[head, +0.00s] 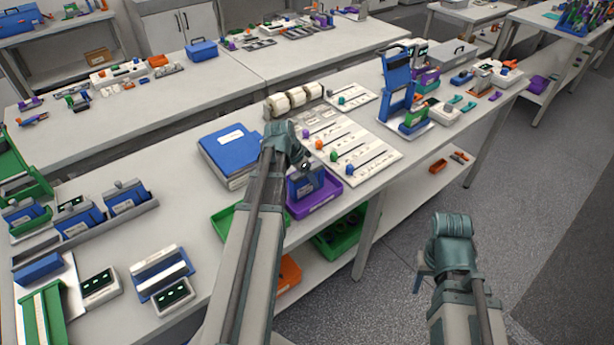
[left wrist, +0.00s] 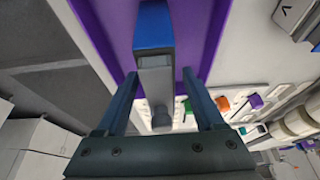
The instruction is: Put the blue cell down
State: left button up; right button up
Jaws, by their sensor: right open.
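The blue cell (head: 306,184) stands in or just over the purple tray (head: 328,201) at the front edge of the bench. My left gripper (head: 298,160) is right above it, coming down from the left arm. In the left wrist view, the cell (left wrist: 154,28) shows a blue part and a grey part between the two fingers of my left gripper (left wrist: 161,74). The left finger looks close to the grey part and a thin gap seems to show at the right finger; contact is unclear. My right gripper (head: 425,275) is open, over the floor, away from the bench.
A blue binder (head: 229,152) lies left of the tray. A white board (head: 352,150) with several coloured-handled tools lies behind it on the right. A blue stand (head: 397,85) is farther right. A green bin (head: 340,232) sits on the shelf below.

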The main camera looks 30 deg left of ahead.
pick_arm(q)
jog(key=shift+s+r+p, duration=0.1)
jog(key=shift+r+p, duration=0.35)
jog(key=shift+p, duration=0.05)
jog(key=p+v, duration=1)
jog(key=v, duration=0.1)
jog(key=shift+r, duration=0.25)
jog(key=shift+f, duration=0.1)
jog(key=s+d+g+y, duration=0.1)
jog(key=s+d, duration=0.3)
jog(key=d, duration=0.6)
jog(key=s+d+f+g+y, duration=0.1)
jog(key=s+d, duration=0.3)
jog(key=d, duration=0.7)
jog(key=s+d+g+y, duration=0.1)
jog(key=s+d, duration=0.3)
jog(key=d, duration=0.7)
jog(key=shift+s+f+n+g, duration=0.25)
jog(key=shift+n+g, duration=0.05)
jog(key=shift+g, duration=0.5)
jog(key=shift+d, duration=0.1)
